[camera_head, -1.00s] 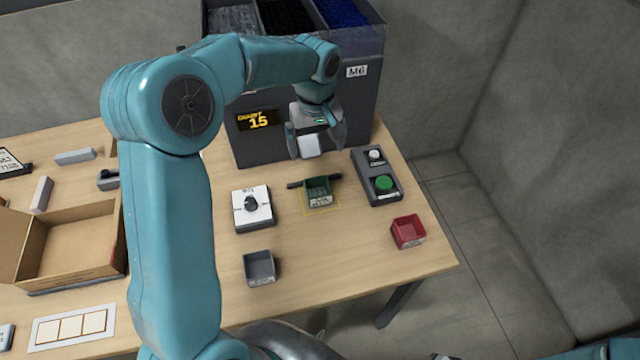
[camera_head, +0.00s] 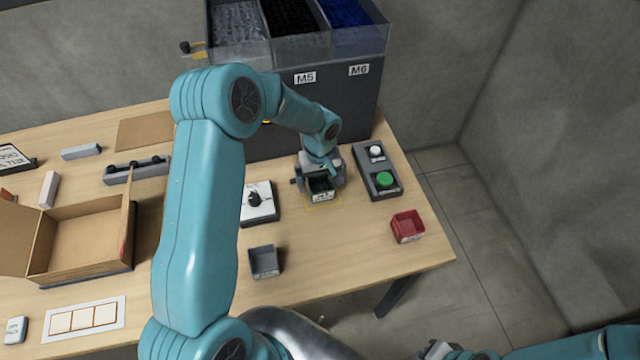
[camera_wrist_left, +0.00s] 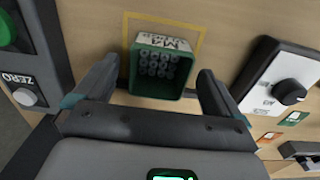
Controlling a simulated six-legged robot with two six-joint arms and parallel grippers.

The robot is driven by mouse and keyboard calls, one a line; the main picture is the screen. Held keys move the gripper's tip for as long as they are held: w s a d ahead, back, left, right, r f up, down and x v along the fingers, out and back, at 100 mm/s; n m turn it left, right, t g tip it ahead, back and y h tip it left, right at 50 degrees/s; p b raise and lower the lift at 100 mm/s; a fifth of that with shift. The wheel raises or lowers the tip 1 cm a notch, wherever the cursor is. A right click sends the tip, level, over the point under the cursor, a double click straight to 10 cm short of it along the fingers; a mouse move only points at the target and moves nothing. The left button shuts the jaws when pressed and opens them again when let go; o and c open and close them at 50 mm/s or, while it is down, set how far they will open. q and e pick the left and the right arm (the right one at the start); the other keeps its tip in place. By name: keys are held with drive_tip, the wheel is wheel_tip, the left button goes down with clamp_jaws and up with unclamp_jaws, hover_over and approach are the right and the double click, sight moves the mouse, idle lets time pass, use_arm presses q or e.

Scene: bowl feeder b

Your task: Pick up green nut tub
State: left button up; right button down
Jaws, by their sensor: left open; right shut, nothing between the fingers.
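The green nut tub (camera_head: 321,195) stands on the wooden table inside a yellow outline, below the dark feeder. In the left wrist view the tub (camera_wrist_left: 160,92) is upright, carries a white label, and has several grey nuts inside. My left gripper (camera_head: 318,182) is open, pointing down at the tub, with one finger on each side. In the wrist view both fingers appear apart from the tub walls. The gripper hides the tub's far part in the head view. My right gripper (camera_head: 440,350) shows only partly at the bottom edge, away from the table, shut and empty.
A grey button box (camera_head: 378,172) with a green and a white button stands close right of the tub. A white dial box (camera_head: 262,203) is close left. A grey tub (camera_head: 264,262) and a red tub (camera_head: 407,227) stand nearer the front. The feeder (camera_head: 350,110) rises behind.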

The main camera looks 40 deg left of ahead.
use_arm(q)
drive_tip(key=shift+w+a+f, duration=0.1)
drive_tip(key=shift+f, duration=0.65)
drive_tip(key=c, duration=1.1)
drive_tip(key=shift+o, duration=0.2)
drive_tip(key=shift+r, duration=0.1)
